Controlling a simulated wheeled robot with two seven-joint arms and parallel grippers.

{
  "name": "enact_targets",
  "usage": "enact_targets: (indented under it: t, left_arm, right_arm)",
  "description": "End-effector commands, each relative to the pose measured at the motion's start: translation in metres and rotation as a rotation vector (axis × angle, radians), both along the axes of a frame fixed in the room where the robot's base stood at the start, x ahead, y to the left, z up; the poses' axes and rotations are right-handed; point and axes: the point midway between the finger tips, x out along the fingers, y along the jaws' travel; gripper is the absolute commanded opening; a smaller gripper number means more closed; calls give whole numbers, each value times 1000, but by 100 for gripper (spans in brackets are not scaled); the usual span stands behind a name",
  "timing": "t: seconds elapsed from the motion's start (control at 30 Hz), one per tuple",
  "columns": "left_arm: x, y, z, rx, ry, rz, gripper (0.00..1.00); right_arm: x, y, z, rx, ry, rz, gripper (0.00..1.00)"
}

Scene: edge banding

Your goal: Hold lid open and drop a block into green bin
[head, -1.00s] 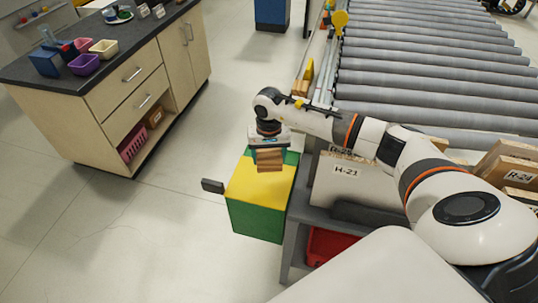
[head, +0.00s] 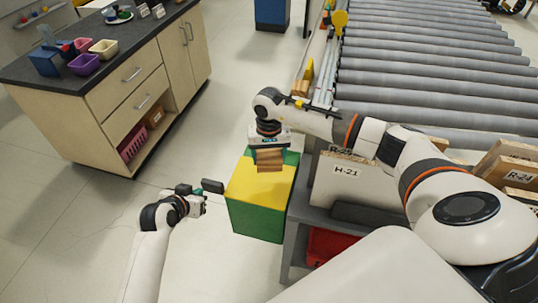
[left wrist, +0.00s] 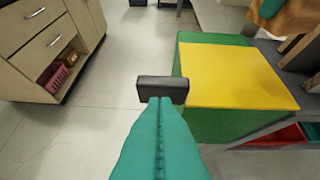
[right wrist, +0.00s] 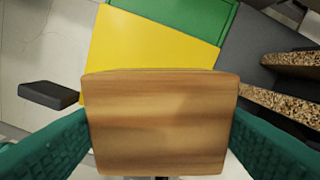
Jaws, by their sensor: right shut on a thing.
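The green bin (head: 258,220) stands on the floor beside the conveyor, its yellow lid (head: 250,186) lying closed over most of the top. A dark handle (head: 212,186) sticks out from the lid's left side. My left gripper (head: 204,203) is beside the handle; in the left wrist view its teal fingers (left wrist: 161,105) are pressed together, tips at the handle (left wrist: 162,90), contact unclear. My right gripper (head: 269,151) is shut on a wooden block (head: 269,160) above the back of the lid. The block (right wrist: 158,125) fills the space between its fingers in the right wrist view.
A roller conveyor (head: 430,95) runs along the right, with labelled boards (head: 345,172) at its near end. A red tray (head: 325,246) sits on a shelf below. A cabinet (head: 120,100) stands at left. The floor between is open.

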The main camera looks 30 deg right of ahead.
Motion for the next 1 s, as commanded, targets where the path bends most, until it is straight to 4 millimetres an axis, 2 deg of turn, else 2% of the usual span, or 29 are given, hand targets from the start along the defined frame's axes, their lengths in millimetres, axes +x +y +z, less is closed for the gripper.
enact_targets:
  t: [0.1, 0.27, 0.8, 1.0]
  left_arm:
    - [2, -10, 19, -7, -26, -30, 0]
    - [2, -14, 21, -8, -32, -42, 0]
    - [2, -13, -52, -6, -31, -40, 0]
    - [2, -14, -69, -8, -32, -42, 0]
  right_arm:
    - [0, 0, 0, 1, 0, 0, 42]
    - [0, 0, 0, 1, 0, 0, 42]
    - [0, 0, 0, 1, 0, 0, 42]
    - [0, 0, 0, 0, 0, 0, 42]
